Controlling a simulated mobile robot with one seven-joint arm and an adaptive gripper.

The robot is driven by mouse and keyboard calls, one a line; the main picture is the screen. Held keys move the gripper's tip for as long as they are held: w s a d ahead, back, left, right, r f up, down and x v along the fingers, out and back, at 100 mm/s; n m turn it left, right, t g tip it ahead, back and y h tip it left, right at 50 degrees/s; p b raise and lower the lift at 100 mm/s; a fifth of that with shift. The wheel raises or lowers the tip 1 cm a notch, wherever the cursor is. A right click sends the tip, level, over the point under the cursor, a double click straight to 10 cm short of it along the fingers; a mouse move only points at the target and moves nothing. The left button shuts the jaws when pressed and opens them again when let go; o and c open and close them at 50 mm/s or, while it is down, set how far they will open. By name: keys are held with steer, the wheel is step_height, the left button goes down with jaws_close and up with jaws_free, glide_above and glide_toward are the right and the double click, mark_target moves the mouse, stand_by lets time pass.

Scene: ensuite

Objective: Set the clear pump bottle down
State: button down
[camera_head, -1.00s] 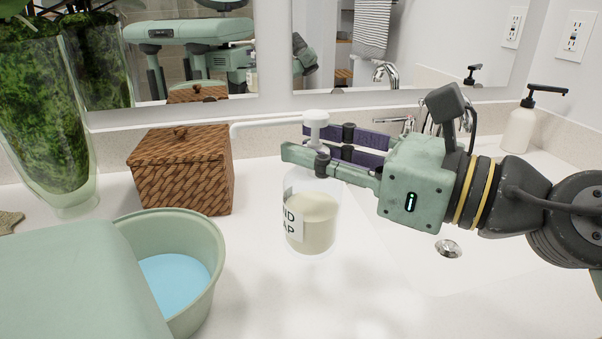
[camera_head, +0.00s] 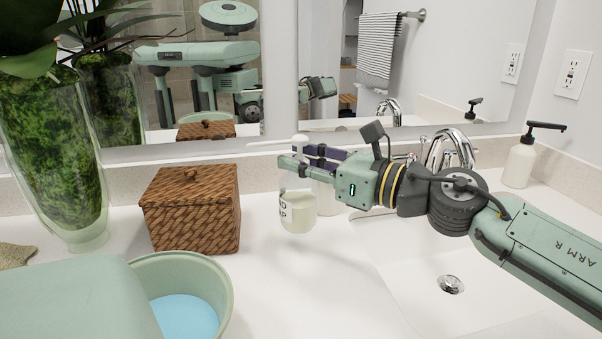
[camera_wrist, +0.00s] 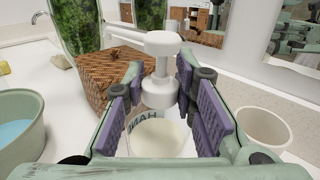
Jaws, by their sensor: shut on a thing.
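The clear pump bottle (camera_head: 297,213) has a white pump head, pale yellow liquid and a label with dark letters. It is upright over the back part of the counter, right of the wicker box. My gripper (camera_head: 298,160) is shut on its upper part, below the pump head. In the wrist view, the bottle (camera_wrist: 158,138) sits between the two purple-padded fingers. Whether its base touches the counter (camera_head: 290,285) I cannot tell.
A white cup (camera_head: 328,197) stands close behind the bottle's right side. A lidded wicker box (camera_head: 192,215) and a green tub with blue contents (camera_head: 185,312) are left. The sink drain (camera_head: 451,284) and a white dispenser (camera_head: 520,163) are right. The front middle counter is clear.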

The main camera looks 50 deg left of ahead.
mark_target(313, 182)
step_height(313, 182, down, 3)
steer(key=shift+p, duration=0.4)
steer(key=shift+f, duration=0.1)
steer(key=shift+f+b, duration=0.2)
steer(key=shift+b, duration=0.15)
steer(key=c, duration=1.3)
jaws_free()
steer(key=shift+r+p, duration=0.2)
steer(key=shift+p, duration=0.1)
steer(key=b+v, duration=0.2)
steer(key=v, duration=1)
steer(key=shift+d+b, duration=0.1)
steer(key=shift+b, duration=0.3)
